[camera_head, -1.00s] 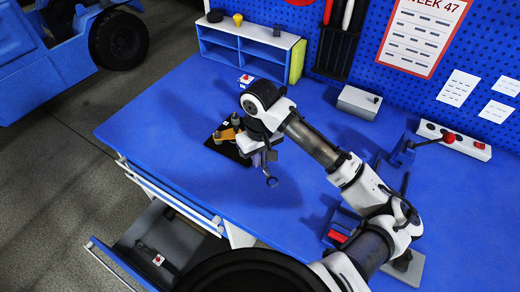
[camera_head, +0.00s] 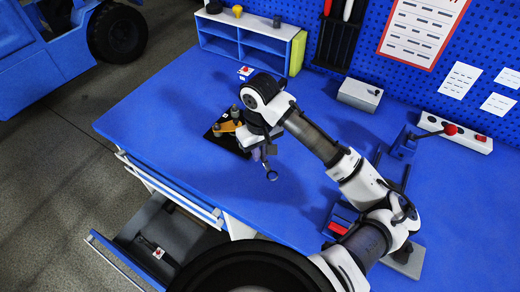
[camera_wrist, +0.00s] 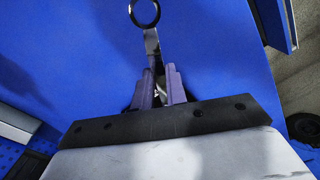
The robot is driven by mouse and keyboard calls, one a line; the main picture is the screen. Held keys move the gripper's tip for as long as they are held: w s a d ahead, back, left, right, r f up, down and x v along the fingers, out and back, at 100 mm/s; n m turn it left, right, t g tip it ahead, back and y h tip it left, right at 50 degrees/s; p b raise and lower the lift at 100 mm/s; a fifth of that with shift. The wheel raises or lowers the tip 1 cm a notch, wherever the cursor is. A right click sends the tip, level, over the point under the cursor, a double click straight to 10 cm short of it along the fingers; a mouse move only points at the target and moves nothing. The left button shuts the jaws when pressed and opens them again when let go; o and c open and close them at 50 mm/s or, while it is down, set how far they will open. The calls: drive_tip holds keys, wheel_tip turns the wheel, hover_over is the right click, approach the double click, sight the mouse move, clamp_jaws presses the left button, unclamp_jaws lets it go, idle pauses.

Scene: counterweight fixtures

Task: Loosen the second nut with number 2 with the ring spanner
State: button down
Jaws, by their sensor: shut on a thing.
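My gripper (camera_head: 262,153) is shut on the ring spanner (camera_head: 271,175) and holds it over the blue bench top. In the wrist view the spanner's dark ring (camera_wrist: 144,13) points away from the purple fingers (camera_wrist: 158,88), with its shank between them. The fixture is a dark plate (camera_head: 222,133) with an orange-yellow piece (camera_head: 229,127) and grey posts on it. It stands just left of my gripper and is partly hidden by my arm. The nuts and the number 2 are too small or hidden to tell.
The blue bench (camera_head: 180,120) is clear left of and in front of the fixture. A blue shelf unit (camera_head: 245,43) and a grey box (camera_head: 359,95) stand at the back. A drawer (camera_head: 165,245) hangs open at the front.

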drive_tip(key=shift+f+b, duration=0.75)
drive_tip(key=shift+f, duration=0.35)
idle(0.4)
drive_tip(key=shift+d, duration=0.1)
idle(0.4)
drive_tip(key=shift+w+d+f+n+b, duration=0.1)
drive_tip(key=shift+w+d+n+b, duration=0.25)
drive_tip(key=shift+d+n, duration=0.15)
drive_tip(key=shift+w+d+f+n+b, duration=0.1)
drive_tip(key=shift+w+d+n+b, duration=0.1)
drive_tip(key=shift+d+n+b, duration=0.3)
drive_tip(key=shift+w+d+r+n, duration=0.2)
drive_tip(key=shift+w+n, duration=0.15)
drive_tip(key=shift+n, duration=0.35)
wheel_tip(320, 180, up, 4)
drive_tip(key=p, duration=0.3)
drive_tip(key=shift+p, duration=0.4)
drive_tip(key=shift+r, duration=1.55)
